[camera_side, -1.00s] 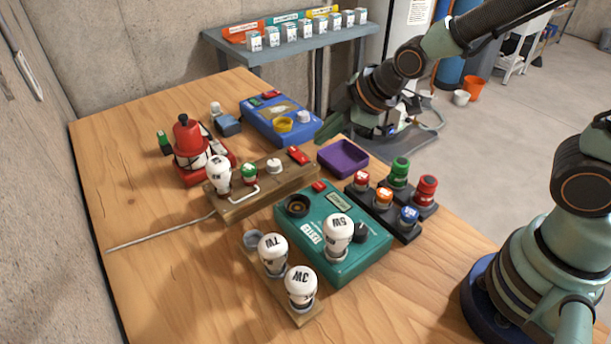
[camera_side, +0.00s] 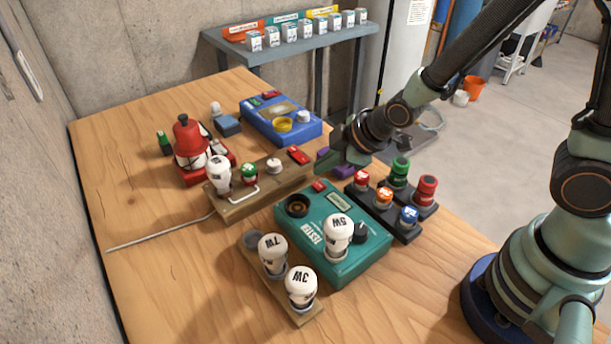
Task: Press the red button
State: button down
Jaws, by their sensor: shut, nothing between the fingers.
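Several coloured buttons stand on black blocks at the right of the table. One button with a red top (camera_side: 361,179) is at the left of this group, and a taller red one (camera_side: 427,186) is at its right. Green (camera_side: 399,170), orange (camera_side: 383,195) and blue (camera_side: 409,215) ones stand around them. My gripper (camera_side: 327,168) is shut and empty.
A teal tester (camera_side: 352,262) with a white bulb stands in front. A wooden strip (camera_side: 240,209) with a bulb and red switch (camera_side: 299,155) lies left. Bare tabletop is at the front right.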

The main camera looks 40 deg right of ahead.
aim_at(323, 185)
jog(key=shift+f, duration=0.7)
jog(key=shift+f, duration=0.1)
dwell(1.5)
jog(key=shift+d+f, duration=0.1)
jog(key=shift+f, duration=0.25)
jog(key=shift+f, duration=0.45)
dwell(0.6)
jog(key=shift+r, duration=0.15)
dwell(0.3)
jog(key=shift+r, duration=0.75)
jog(key=shift+r, duration=2.5)
